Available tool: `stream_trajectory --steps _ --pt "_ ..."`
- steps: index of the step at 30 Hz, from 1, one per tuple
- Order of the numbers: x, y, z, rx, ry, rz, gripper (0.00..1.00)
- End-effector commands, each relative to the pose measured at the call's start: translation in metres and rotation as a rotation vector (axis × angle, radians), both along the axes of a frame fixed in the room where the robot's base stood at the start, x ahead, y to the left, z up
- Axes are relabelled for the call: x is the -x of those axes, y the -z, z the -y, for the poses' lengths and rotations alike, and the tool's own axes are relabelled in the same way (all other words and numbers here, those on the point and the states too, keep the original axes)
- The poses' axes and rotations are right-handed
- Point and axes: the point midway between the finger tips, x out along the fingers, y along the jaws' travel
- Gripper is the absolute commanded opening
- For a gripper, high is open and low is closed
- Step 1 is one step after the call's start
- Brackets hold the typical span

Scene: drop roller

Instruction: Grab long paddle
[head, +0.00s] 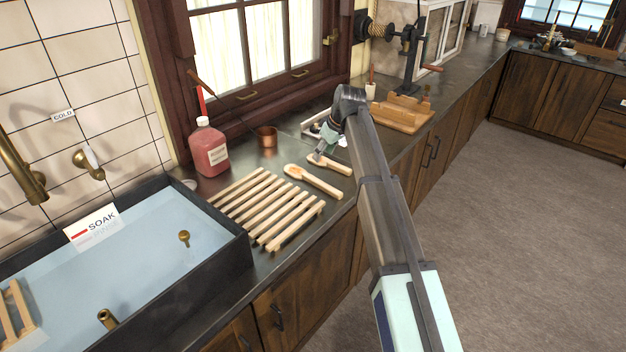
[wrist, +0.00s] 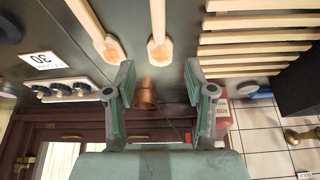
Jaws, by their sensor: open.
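Two pale wooden paddles with orange-brown marks on their heads lie flat on the dark counter. The nearer paddle (head: 313,181) lies beside the slatted rack; it shows in the wrist view as the right paddle (wrist: 158,30). The farther paddle (head: 330,164) is the left one in the wrist view (wrist: 95,28); my gripper partly hides it in the head view. The nearer one looks longer, but both handles are cut off in the wrist view. My gripper (wrist: 159,75) is open and empty above the counter, its fingers pointing toward the paddle heads, apart from both.
The slatted wooden rack (head: 268,207) and a water-filled sink (head: 243,247) are at left. A copper cup (head: 267,137) and a red bottle (head: 208,150) stand near the window. Several dark knobs (wrist: 62,91) show in the wrist view. A wooden stand (head: 403,113) is farther along.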

Motion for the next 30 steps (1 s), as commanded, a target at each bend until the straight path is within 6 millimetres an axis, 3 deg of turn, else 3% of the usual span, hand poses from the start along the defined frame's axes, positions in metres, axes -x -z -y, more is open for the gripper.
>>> stream_trajectory --steps 6,12,23,30 --pt "-0.011 0.040 -0.013 0.001 0.001 -0.002 0.54" --pt "-0.018 0.068 -0.022 0.001 0.001 -0.002 0.54" --pt "-0.022 0.085 -0.028 0.000 0.002 -0.001 0.54" --pt "-0.030 0.113 -0.037 0.001 0.002 -0.002 0.54"
